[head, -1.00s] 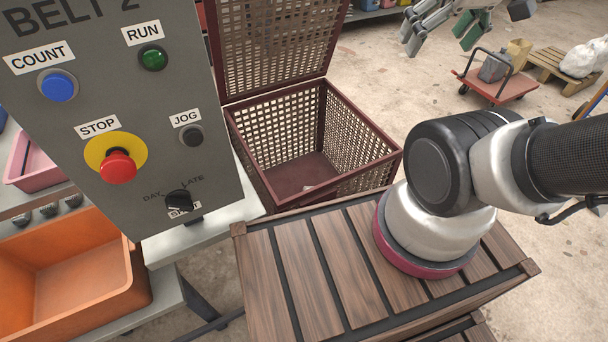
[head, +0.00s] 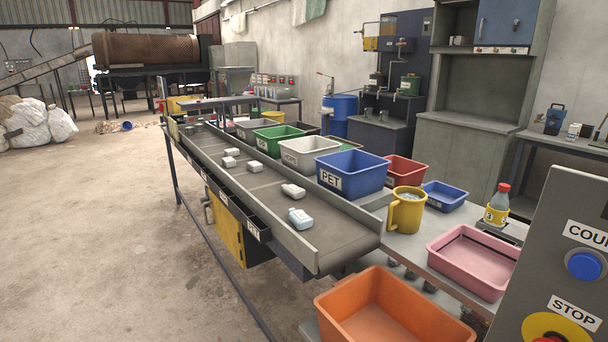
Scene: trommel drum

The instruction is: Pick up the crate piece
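My gripper is not in view now. The mesh crate with a small pale piece at its bottom, seen a second ago, is also out of view now. The conveyor belt (head: 262,187) carries several small white pieces, one of them a white piece (head: 293,190) near its front end. A light blue bottle-like piece (head: 300,218) lies closest to the belt's near end. I cannot tell that any of these is the crate piece.
An orange bin (head: 345,305) stands at the front, a pink tray (head: 446,262) to its right. A blue PET bin (head: 352,172), a yellow mug (head: 405,212) and a bottle (head: 497,204) stand beside the belt. The control panel (head: 560,260) is at the right edge.

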